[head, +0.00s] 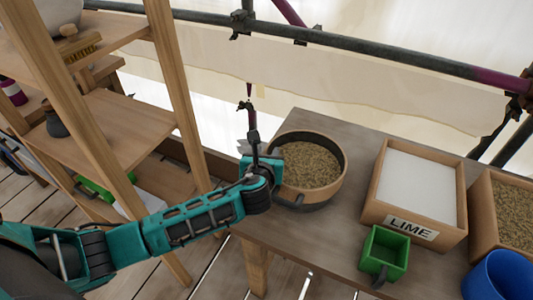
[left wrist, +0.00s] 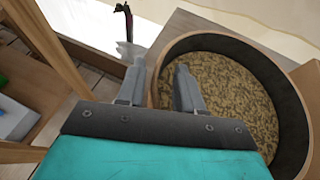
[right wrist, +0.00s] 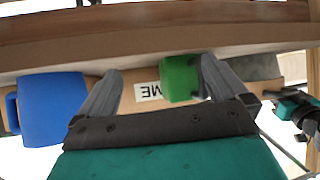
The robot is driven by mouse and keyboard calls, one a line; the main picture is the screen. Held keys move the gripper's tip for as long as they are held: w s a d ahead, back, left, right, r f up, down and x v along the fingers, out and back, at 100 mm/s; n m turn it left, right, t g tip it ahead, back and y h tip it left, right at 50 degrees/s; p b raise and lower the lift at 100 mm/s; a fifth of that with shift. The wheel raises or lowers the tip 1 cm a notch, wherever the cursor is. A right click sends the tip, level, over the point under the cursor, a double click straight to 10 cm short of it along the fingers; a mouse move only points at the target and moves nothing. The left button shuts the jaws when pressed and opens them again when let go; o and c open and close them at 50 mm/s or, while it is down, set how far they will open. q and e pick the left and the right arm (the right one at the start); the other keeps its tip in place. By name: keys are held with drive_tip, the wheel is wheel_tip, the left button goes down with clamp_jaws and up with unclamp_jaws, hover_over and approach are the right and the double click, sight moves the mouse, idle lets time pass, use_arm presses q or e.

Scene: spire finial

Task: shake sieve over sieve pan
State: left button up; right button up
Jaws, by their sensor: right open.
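The round wooden-rimmed sieve (head: 340,170) stands at the left end of the table, full of coarse brown grain. It fills the right of the left wrist view (left wrist: 295,115). A dark curved piece shows under its front; I cannot tell whether this is the sieve pan. My left gripper (head: 273,165) is at the sieve's left rim.
A tray marked LIME (head: 418,185) holds white powder right of the sieve. A wooden shelf (head: 120,125) stands left; scaffold tubes (head: 400,60) run behind.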

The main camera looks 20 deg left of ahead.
use_arm(q)
clamp_jaws()
idle(0.3)
drive_tip(key=shift+d, duration=1.2)
drive_tip(key=shift+a, duration=2.45)
drive_tip(key=shift+s+d, duration=0.1)
drive_tip(key=shift+d, duration=2.4)
drive_tip(key=shift+a, duration=1.25)
